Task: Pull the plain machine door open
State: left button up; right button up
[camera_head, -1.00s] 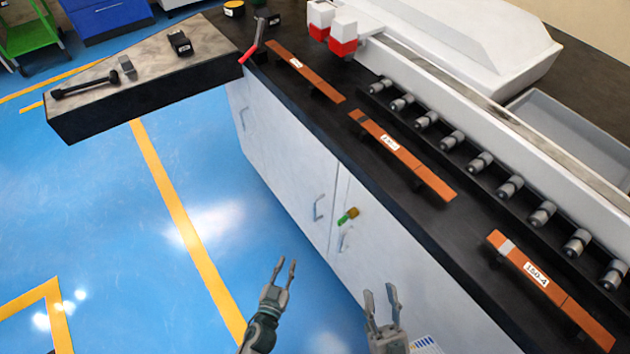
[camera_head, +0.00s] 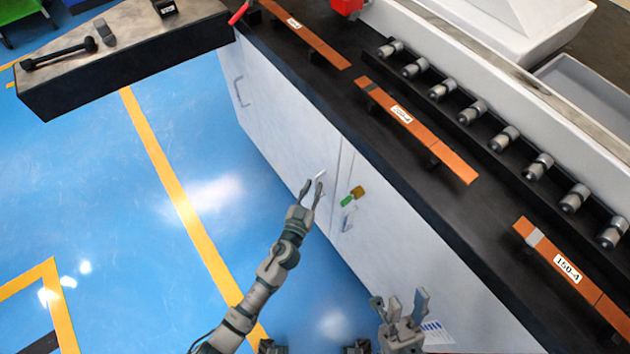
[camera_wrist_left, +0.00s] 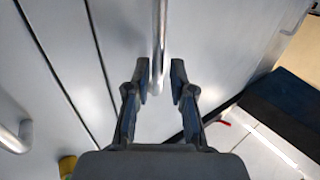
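The plain machine door (camera_head: 290,150) is a white cabinet front under the dark bench, and it looks closed. Its bar handle (camera_head: 319,175) is partly hidden by my left gripper (camera_head: 312,186). In the left wrist view the handle (camera_wrist_left: 159,40) runs down between the two fingertips of the left gripper (camera_wrist_left: 161,78). The fingers are open, with a small gap on each side of the bar. My right gripper (camera_head: 398,301) is open and empty, low in front of the neighbouring door.
The neighbouring door (camera_head: 385,240) has its own handle (camera_head: 348,219) and a green and yellow piece (camera_head: 352,196) near the seam. A dark-sided side table (camera_head: 130,65) juts out at the upper left. The blue floor (camera_head: 130,220) is clear.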

pick_arm(q)
jog(key=shift+d+x, duration=0.25)
jog(key=shift+x, duration=0.9)
jog(key=shift+s, duration=0.1)
jog(key=shift+a, duration=0.15)
grip_shut()
